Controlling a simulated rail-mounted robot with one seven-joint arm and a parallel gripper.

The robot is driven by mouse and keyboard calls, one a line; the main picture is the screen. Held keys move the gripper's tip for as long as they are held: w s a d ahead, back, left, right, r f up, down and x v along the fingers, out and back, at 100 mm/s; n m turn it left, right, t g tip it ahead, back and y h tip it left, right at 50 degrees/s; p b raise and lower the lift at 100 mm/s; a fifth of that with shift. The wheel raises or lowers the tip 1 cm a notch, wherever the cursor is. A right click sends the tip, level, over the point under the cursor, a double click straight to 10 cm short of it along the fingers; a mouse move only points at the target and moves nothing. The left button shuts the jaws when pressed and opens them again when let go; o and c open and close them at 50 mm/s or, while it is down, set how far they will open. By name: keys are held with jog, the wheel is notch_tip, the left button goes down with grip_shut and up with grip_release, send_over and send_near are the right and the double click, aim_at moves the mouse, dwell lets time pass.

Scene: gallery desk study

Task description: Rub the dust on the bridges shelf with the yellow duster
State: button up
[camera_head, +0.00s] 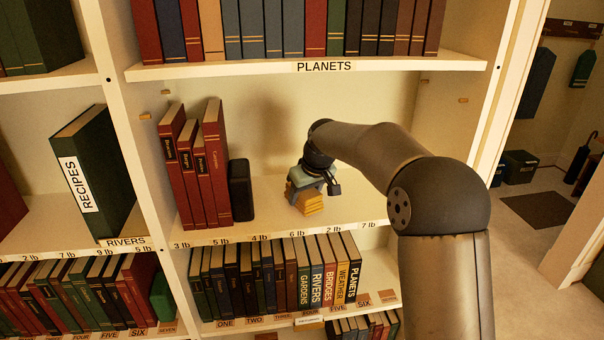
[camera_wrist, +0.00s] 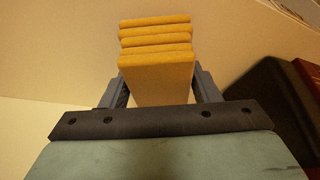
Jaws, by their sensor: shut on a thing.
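My gripper (camera_head: 316,184) is shut on the yellow duster (camera_head: 308,203), inside the shelf bay below the PLANETS label. In the wrist view the duster (camera_wrist: 158,75) shows as a stack of yellow folds between the two fingers (camera_wrist: 160,90). The duster is low over the shelf board (camera_head: 262,214); I cannot tell whether it touches. This shelf's edge shows several weight labels, but I see no BRIDGES name on it. One book spine on the row below reads BRIDGES. I cannot make out any dust.
Several red books (camera_head: 196,170) and a dark upright block (camera_head: 240,190) stand left of the duster. The board right of it looks clear, though my arm hides part. The PLANETS shelf (camera_head: 300,68) is overhead. A packed book row (camera_head: 275,280) is below.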

jog(key=shift+d+r+p, duration=0.25)
jog(key=shift+r+p, duration=0.05)
jog(key=shift+r, duration=1)
jog(key=shift+r+p, duration=1.75)
jog(key=shift+r, duration=0.4)
